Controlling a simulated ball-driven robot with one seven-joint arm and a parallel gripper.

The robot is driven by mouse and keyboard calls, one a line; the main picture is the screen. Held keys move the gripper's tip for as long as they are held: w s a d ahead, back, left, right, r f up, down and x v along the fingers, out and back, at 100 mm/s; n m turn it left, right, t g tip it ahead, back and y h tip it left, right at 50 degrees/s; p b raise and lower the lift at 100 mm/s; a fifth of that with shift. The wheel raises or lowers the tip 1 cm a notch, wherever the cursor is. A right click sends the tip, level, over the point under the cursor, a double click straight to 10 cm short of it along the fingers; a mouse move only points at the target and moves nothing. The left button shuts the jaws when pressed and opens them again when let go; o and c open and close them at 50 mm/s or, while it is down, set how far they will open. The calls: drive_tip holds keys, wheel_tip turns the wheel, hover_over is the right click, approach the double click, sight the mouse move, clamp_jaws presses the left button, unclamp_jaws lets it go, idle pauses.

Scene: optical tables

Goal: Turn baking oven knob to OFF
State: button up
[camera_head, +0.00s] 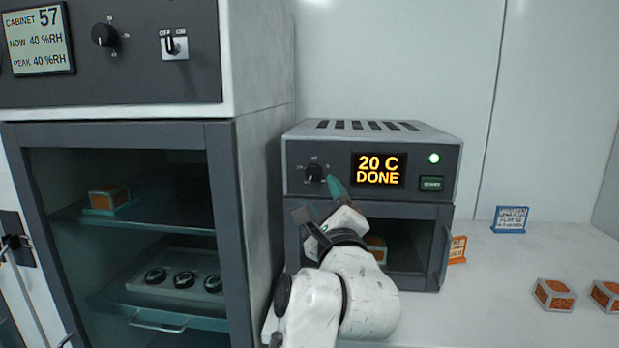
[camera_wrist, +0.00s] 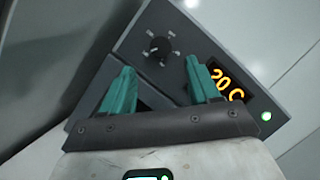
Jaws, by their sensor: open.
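The baking oven (camera_head: 370,155) is a small grey box on the bench, with an orange display reading 20 C DONE (camera_head: 378,169). Its black knob (camera_head: 313,173) is at the left of the front panel, with small labels around it too small to read. In the wrist view the knob (camera_wrist: 157,48) shows beyond and between my fingertips. My gripper (camera_wrist: 160,80) is open, with teal fingers and nothing between them. In the head view my gripper (camera_head: 335,188) is in front of the panel, just right of and below the knob. Contact with the panel cannot be told.
A green START button (camera_head: 431,183) and lit lamp (camera_head: 434,158) are at the panel's right. The tall cabinet (camera_head: 255,200) stands close on the left. Orange-topped boxes (camera_head: 555,294) and a blue sign (camera_head: 510,219) are on the right bench (camera_head: 490,320).

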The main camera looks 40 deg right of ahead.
sight(315, 175)
drive_tip(key=p+x, duration=0.1)
drive_tip(key=x, duration=0.6)
drive_tip(key=shift+w+d, duration=0.1)
drive_tip(key=shift+d, duration=0.05)
drive_tip(key=c, duration=1)
